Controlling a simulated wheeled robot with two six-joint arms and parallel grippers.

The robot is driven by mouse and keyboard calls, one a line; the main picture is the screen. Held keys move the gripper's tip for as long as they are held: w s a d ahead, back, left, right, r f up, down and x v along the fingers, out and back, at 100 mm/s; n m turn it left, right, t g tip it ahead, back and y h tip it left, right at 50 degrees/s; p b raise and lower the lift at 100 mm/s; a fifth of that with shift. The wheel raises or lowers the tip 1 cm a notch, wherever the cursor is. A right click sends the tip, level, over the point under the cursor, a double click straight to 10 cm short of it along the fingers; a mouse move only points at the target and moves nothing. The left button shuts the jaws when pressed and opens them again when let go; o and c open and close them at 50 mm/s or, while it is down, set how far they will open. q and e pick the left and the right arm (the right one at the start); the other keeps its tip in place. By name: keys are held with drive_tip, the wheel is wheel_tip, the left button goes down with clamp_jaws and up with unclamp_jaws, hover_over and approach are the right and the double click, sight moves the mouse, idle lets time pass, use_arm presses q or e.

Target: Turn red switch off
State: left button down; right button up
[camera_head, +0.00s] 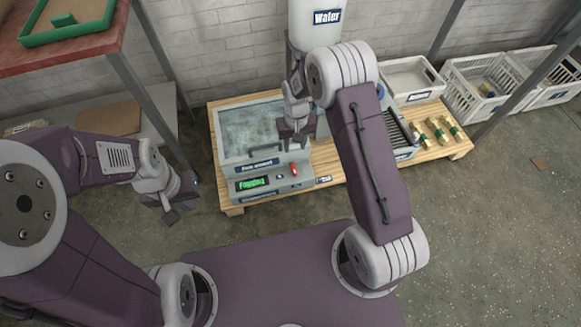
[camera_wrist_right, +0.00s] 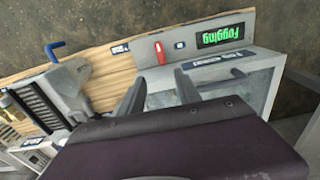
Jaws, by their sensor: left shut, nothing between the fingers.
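The red switch (camera_head: 293,169) sits on the front panel of a grey machine (camera_head: 225,170), right of a green lit display (camera_head: 252,183) that reads "Fogging". In the right wrist view the red switch (camera_wrist_right: 160,53) stands upright beside a small button (camera_wrist_right: 179,44) and the display (camera_wrist_right: 224,35). My right gripper (camera_head: 296,140) is above the machine, close behind the switch. In the wrist view its two fingers (camera_wrist_right: 160,80) are spread apart, with nothing seen between them, short of the switch. My left gripper (camera_head: 177,212) is shut and empty, left of the machine and away from it.
The machine stands on a wooden pallet table (camera_head: 233,210). A white water tank (camera_head: 315,22) is behind. A blue-handled press device (camera_wrist_right: 65,85) and brass-coloured pieces (camera_head: 437,130) are to its right in the head view. White crates (camera_head: 473,100) stand further right. A shelf (camera_head: 75,48) is at left.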

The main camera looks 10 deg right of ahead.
drive_tip(key=b, duration=0.2)
approach(294, 170)
use_arm(q)
drive_tip(key=f, duration=0.2)
drive_tip(key=shift+s+f+p, duration=0.2)
drive_tip(key=shift+f+p, duration=0.15)
drive_tip(key=shift+f, duration=0.05)
use_arm(e)
drive_tip(key=shift+w+r, duration=0.1)
wheel_tip(294, 170, down, 9)
drive_tip(key=b, duration=0.7)
use_arm(q)
wheel_tip(294, 170, down, 7)
use_arm(e)
drive_tip(key=shift+r, duration=0.1)
clamp_jaws()
